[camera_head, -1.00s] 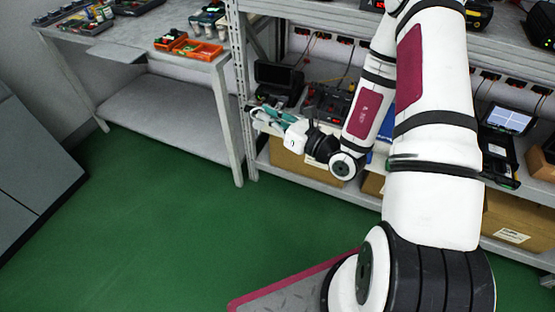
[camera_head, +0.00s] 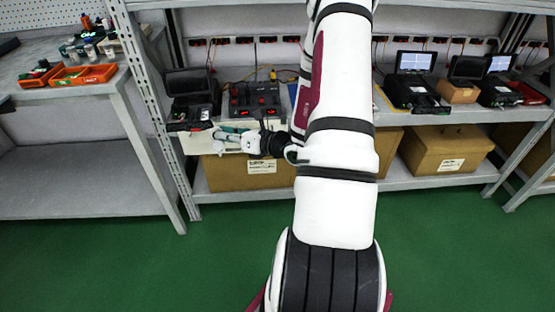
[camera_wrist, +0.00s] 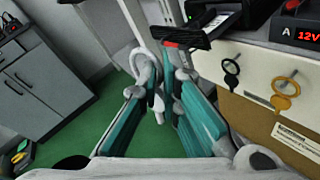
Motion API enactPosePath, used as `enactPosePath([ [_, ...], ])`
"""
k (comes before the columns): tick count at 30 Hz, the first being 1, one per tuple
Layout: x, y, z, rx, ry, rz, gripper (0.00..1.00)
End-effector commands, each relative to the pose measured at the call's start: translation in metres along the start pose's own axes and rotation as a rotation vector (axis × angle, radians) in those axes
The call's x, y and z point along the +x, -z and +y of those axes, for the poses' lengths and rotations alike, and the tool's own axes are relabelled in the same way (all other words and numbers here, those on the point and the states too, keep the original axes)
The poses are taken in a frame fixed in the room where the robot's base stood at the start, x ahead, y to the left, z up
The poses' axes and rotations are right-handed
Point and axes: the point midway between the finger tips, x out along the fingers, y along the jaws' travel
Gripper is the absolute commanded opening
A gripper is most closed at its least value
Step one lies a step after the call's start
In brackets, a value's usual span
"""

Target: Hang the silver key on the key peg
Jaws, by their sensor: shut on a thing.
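My gripper (camera_wrist: 166,98) has teal fingers and is shut on the silver key (camera_wrist: 143,62). The key's grey looped part shows at the fingertips in the wrist view; the rest is partly hidden between the fingers. In the head view my gripper (camera_head: 222,136) points left, in front of the pale key board (camera_head: 192,146) on the shelf's front edge. On that board, in the wrist view, a black key (camera_wrist: 231,73) and a brass key (camera_wrist: 284,94) hang to the right of my gripper. Whether a bare peg is behind the fingertips I cannot tell.
A black device (camera_wrist: 193,36) juts over the board's left end, close above the fingertips. A power supply (camera_head: 254,98) stands on the shelf. Cardboard boxes (camera_head: 250,172) are below. A workbench (camera_head: 60,101) with orange bins stands left. Green floor in front is clear.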

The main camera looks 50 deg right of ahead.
Motion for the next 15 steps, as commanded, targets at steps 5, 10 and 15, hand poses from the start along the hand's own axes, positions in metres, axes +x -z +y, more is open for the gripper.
enactPosePath([
  [5,-0.021,0.026,-0.066,0.045,0.105,0.003,0.00],
  [10,-0.050,0.046,-0.118,0.094,0.201,0.008,0.00],
  [15,-0.075,0.060,-0.154,0.131,0.275,0.008,0.00],
])
